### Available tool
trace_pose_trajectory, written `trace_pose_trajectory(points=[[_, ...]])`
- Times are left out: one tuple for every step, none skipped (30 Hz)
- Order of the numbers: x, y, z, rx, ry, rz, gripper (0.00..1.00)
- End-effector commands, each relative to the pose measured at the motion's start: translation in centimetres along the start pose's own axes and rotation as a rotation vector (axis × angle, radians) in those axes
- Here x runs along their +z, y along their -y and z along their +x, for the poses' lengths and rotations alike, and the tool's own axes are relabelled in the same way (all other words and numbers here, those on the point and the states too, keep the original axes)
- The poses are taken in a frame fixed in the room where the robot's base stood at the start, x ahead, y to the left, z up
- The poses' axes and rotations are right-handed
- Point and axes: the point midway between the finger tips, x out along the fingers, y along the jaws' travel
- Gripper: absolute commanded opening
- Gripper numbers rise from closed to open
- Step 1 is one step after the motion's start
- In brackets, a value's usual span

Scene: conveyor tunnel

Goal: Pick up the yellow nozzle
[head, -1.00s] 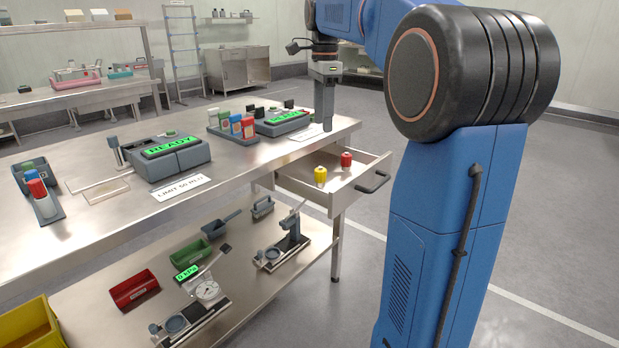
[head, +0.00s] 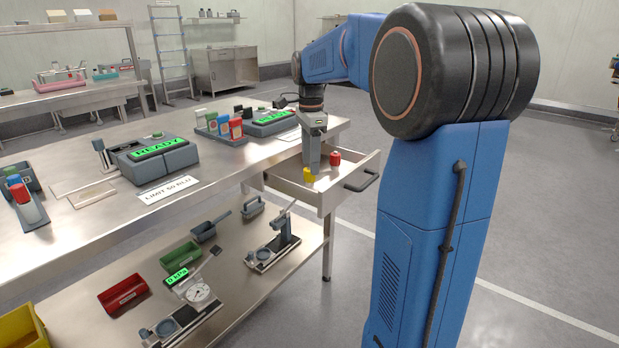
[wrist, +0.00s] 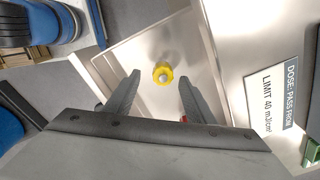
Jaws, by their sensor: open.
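The yellow nozzle (head: 310,175) stands in the open drawer (head: 322,200) under the right end of the steel table. In the head view my gripper partly hides it. A red nozzle (head: 335,158) stands just to its right and behind. In the wrist view the yellow nozzle (wrist: 163,73) shows from above, round with a pale centre, on the drawer floor. My gripper (wrist: 155,92) is open and empty, pointing down over the drawer. The yellow nozzle appears between the fingers and a little beyond their tips. It also shows above the drawer in the head view (head: 312,168).
The drawer walls and its handle (head: 362,181) lie close around the nozzles. The tabletop edge (head: 290,158) is beside my gripper, with a label (wrist: 272,100) on top. Coloured bottles (head: 224,126) and a device with a green display (head: 272,117) stand nearby.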

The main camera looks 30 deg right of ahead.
Motion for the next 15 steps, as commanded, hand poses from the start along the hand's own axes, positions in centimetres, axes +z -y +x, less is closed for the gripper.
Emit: trace_pose_trajectory(points=[[0.0, 0.1, 0.8, 0.003, 0.0, 0.0, 0.5], [0.0, 0.3, 1.2, 0.003, 0.0, 0.0, 0.5], [0.1, 0.4, 1.8, 0.004, 0.0, 0.0, 0.5], [0.1, 0.5, 2.2, 0.004, 0.0, 0.0, 0.5], [0.1, 0.5, 2.6, 0.003, 0.0, 0.0, 0.5], [0.1, 0.5, 3.0, 0.002, 0.0, 0.0, 0.5], [0.1, 0.5, 3.3, 0.003, 0.0, 0.0, 0.5], [0.1, 0.5, 3.6, 0.003, 0.0, 0.0, 0.5], [0.1, 0.5, 3.9, 0.002, 0.0, 0.0, 0.5], [0.1, 0.5, 4.0, 0.001, 0.0, 0.0, 0.5], [0.1, 0.5, 4.1, 0.001, 0.0, 0.0, 0.5], [0.1, 0.5, 4.2, 0.0, 0.0, 0.0, 0.5], [0.1, 0.5, 4.2, 0.0, 0.0, 0.0, 0.5], [0.1, 0.5, 4.2, 0.0, 0.0, 0.0, 0.5], [0.1, 0.5, 4.2, 0.0, 0.0, 0.0, 0.5]])
